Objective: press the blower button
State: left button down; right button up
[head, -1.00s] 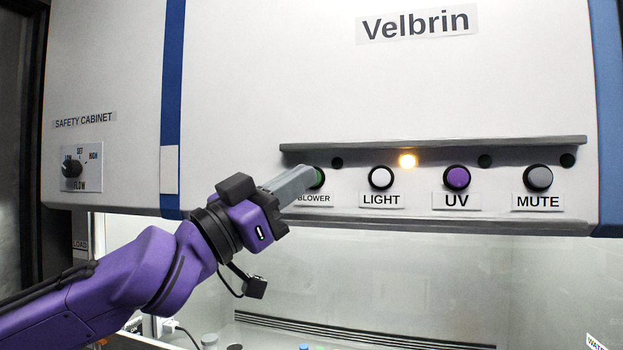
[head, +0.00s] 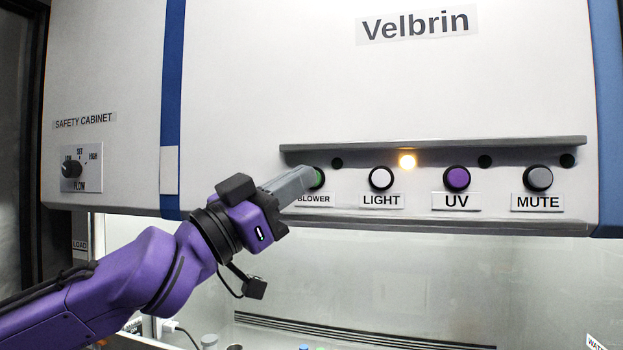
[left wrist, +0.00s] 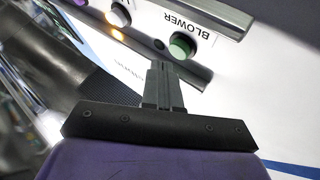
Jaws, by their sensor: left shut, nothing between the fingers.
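The green blower button (head: 318,178) is at the left end of the button row, above its BLOWER label (head: 314,199). My left gripper (head: 306,174) is shut and empty, its fingertips in front of the button's left part and hiding it in the head view. In the left wrist view the green button (left wrist: 181,46) shows whole, just up and right of the closed fingertips (left wrist: 158,65). A small gap shows between them there; the depth between tips and button is hard to judge. My right gripper is not in view.
LIGHT (head: 381,178), UV (head: 457,178) and MUTE (head: 538,178) buttons continue the row. Grey ledges run above (head: 435,149) and below it. One indicator lamp (head: 407,161) glows amber; the one near the blower (head: 337,163) is dark. A flow knob (head: 72,169) is at left.

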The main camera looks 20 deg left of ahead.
pick_arm(q)
jog(key=shift+w, duration=0.1)
dwell(0.6)
jog(key=shift+w, duration=0.35)
jog(key=shift+w+b, duration=0.3)
jog(key=shift+w, duration=0.2)
dwell(0.6)
jog(key=shift+s, duration=0.9)
jog(key=shift+s, duration=0.1)
